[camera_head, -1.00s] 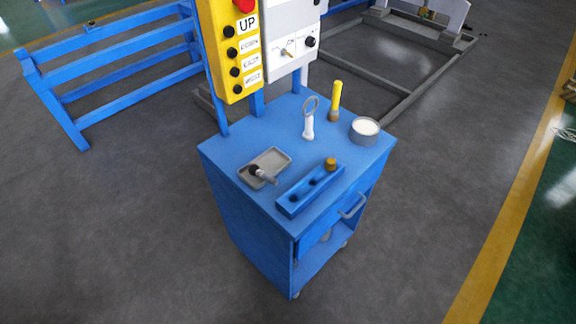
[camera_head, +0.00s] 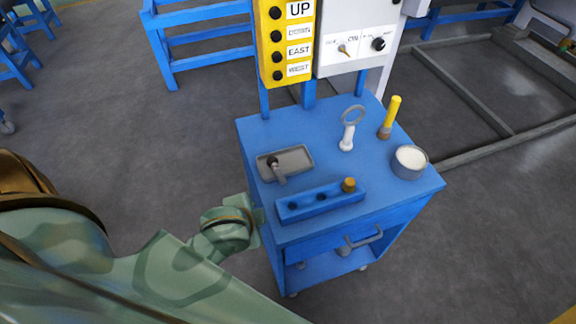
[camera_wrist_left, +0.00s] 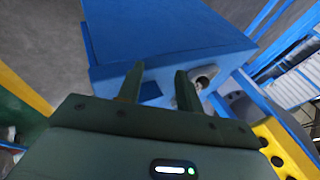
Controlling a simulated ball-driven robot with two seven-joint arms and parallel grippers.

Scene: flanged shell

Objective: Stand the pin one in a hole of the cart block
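The cart block (camera_head: 335,202) is a long blue block lying near the front edge of the blue cart top. Two dark open holes show in it, and a brown-topped peg (camera_head: 348,185) stands at its right end. A pin (camera_head: 277,171) with a dark head and grey shank lies tilted in the grey tray (camera_head: 298,155), behind the block; I cannot tell whether it is pin one. My left gripper (camera_head: 257,217) is beside the cart's left edge, left of the block, partly hidden by its wrist. In the left wrist view its fingers (camera_wrist_left: 158,85) are apart with nothing between them.
On the cart (camera_head: 330,115) also stand a white-handled ring tool (camera_head: 348,130), a yellow-handled tool (camera_head: 391,115) and a round grey tin (camera_head: 409,162). A yellow control box (camera_head: 283,45) and a white box (camera_head: 350,45) rise behind. A drawer handle (camera_head: 361,240) juts from the front.

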